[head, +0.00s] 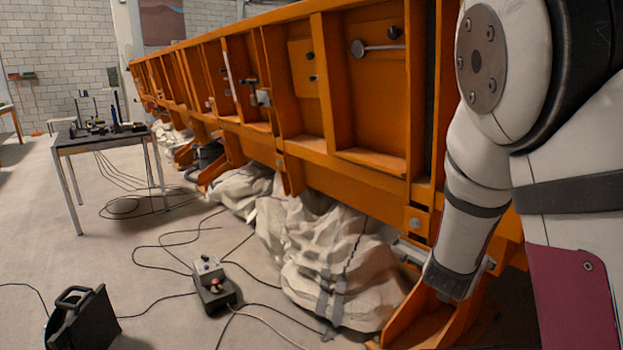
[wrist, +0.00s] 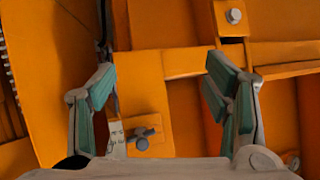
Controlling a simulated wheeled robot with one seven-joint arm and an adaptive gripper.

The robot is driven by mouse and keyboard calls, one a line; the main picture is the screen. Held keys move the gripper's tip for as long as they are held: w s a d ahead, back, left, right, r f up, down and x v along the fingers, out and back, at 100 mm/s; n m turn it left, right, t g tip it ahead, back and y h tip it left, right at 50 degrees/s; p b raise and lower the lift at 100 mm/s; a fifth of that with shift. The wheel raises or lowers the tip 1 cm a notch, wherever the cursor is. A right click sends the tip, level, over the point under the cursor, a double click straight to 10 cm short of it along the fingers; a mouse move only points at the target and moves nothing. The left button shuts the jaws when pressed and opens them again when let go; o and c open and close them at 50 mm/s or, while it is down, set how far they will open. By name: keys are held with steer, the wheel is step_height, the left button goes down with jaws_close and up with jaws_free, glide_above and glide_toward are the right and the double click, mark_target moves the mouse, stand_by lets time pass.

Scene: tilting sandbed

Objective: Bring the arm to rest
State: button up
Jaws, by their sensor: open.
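My gripper (wrist: 160,88) shows in the wrist view with its two teal-padded fingers spread wide apart and nothing between them. Behind the fingers is the orange steel wall of the sandbed, with a bolt (wrist: 144,138) and a small paper tag (wrist: 116,138) on it. In the head view my white arm hangs down at the right, in front of the orange sandbed frame (head: 340,155). The gripper itself is not clearly visible there. I cannot tell how far the fingers are from the steel.
Wrapped white sacks (head: 325,260) lie under the frame. A control box with a red button (head: 212,285) and loose cables lie on the floor. A black case (head: 82,318) stands at the lower left. A table (head: 100,140) with equipment stands behind.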

steer(key=s+a+r+n+g+y, duration=0.2)
steer(key=s+a+y, duration=0.3)
steer(key=s+a, duration=0.25)
steer(key=s+a+r+n+g+y, duration=0.25)
steer(key=s+a+y, duration=0.25)
steer(key=s+a, duration=0.25)
steer(key=s+r+n+g+h, duration=0.25)
steer(key=s+n+g, duration=0.2)
steer(key=s, duration=2.15)
step_height(320, 180, up, 24)
steer(key=t+p, duration=0.2)
steer(key=p, duration=2)
steer(key=shift+s+r+t+y, duration=0.15)
steer(key=shift+s+t+y, duration=0.2)
steer(key=shift+s, duration=0.1)
